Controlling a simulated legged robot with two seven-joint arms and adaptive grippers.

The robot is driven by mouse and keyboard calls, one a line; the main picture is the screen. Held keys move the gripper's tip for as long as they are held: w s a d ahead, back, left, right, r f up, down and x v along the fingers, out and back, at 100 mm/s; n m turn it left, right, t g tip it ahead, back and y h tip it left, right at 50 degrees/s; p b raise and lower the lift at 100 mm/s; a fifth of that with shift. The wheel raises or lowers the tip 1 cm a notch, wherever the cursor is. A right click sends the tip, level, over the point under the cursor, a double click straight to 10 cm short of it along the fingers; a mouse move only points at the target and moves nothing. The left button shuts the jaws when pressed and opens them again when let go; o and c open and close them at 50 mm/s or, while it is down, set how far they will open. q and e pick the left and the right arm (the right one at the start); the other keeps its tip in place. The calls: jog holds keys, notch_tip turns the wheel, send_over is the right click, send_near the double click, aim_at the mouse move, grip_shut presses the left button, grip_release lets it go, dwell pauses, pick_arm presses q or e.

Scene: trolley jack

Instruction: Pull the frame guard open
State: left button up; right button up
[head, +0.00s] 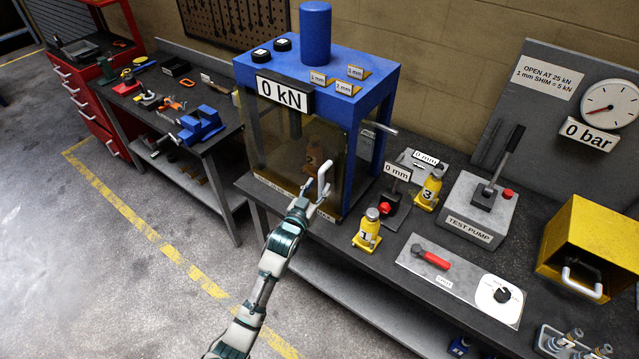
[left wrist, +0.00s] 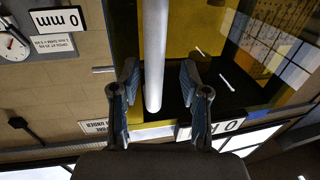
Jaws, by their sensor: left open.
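The frame guard (head: 272,150) is a tinted, see-through panel on the front of the blue press frame (head: 385,85), and it looks shut. Its white bar handle (head: 324,178) stands out near the guard's right side. My left gripper (head: 311,194) is open at the handle's lower part. In the left wrist view the white handle (left wrist: 155,40) runs between the two spread fingers of my left gripper (left wrist: 158,82), with gaps on both sides. The tinted guard (left wrist: 225,22) shows behind it. A bottle jack marked 2 shows dimly behind the guard. My right gripper is out of view.
Yellow bottle jacks (head: 368,232) and a gauge stand (head: 388,203) are on the bench right of the press. The test pump (head: 478,215) and a yellow box (head: 590,240) are farther right. A vise (head: 200,125) is on the left bench. The floor in front is clear.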

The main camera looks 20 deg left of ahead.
pick_arm(q)
jog(key=shift+w+d, duration=0.25)
jog(key=shift+w, duration=0.5)
jog(key=shift+w+d, duration=0.15)
jog(key=shift+d, duration=0.25)
jog(key=shift+c, duration=0.7)
grip_shut()
jog(key=shift+a, duration=0.3)
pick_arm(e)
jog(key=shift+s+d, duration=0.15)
